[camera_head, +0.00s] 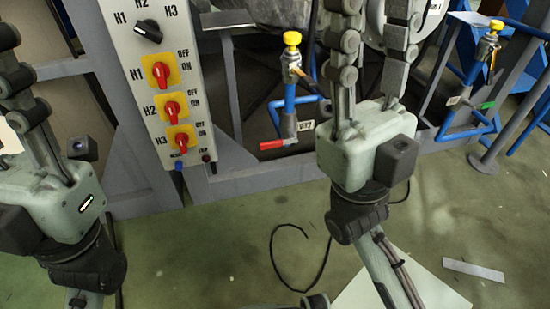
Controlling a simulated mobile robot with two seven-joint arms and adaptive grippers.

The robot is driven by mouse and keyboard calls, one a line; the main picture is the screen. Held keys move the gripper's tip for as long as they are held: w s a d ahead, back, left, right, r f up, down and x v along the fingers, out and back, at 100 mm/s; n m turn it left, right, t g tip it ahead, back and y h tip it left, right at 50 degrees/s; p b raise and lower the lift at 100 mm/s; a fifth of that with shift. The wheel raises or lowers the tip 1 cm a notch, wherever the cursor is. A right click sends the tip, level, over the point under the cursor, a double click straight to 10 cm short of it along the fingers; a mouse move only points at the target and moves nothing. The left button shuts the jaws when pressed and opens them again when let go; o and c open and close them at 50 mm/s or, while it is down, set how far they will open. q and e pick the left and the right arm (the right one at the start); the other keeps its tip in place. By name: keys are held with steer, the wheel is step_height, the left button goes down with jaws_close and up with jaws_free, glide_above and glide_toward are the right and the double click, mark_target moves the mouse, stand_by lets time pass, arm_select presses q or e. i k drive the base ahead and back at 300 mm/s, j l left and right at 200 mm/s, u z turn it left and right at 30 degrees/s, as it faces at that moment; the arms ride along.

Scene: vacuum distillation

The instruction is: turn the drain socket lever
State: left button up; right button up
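A red lever (280,144) sits low on a blue pipe with a valve (290,95), left of my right gripper. The lever lies nearly level and points left. My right gripper (372,22) points up the picture, its fingers spread with a gap between them and its fingertips at or past the top edge. It is apart from the red lever in the picture. My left gripper (12,65) is at the left edge, partly cut off, so its opening is unclear. A similar pipe at the right has a green lever (487,105).
A grey control panel (148,75) with a black knob and several red switches stands between my grippers. Yellow-topped valves (292,38) rise from the blue pipes. Grey frame bars (270,180) run across the front. A black cable (272,250) lies on the green floor.

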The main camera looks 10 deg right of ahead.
mark_target(308, 81)
steer(key=k+j, duration=0.15)
steer(key=k, duration=0.35)
steer(key=k+j, duration=0.2)
steer(key=k, duration=0.35)
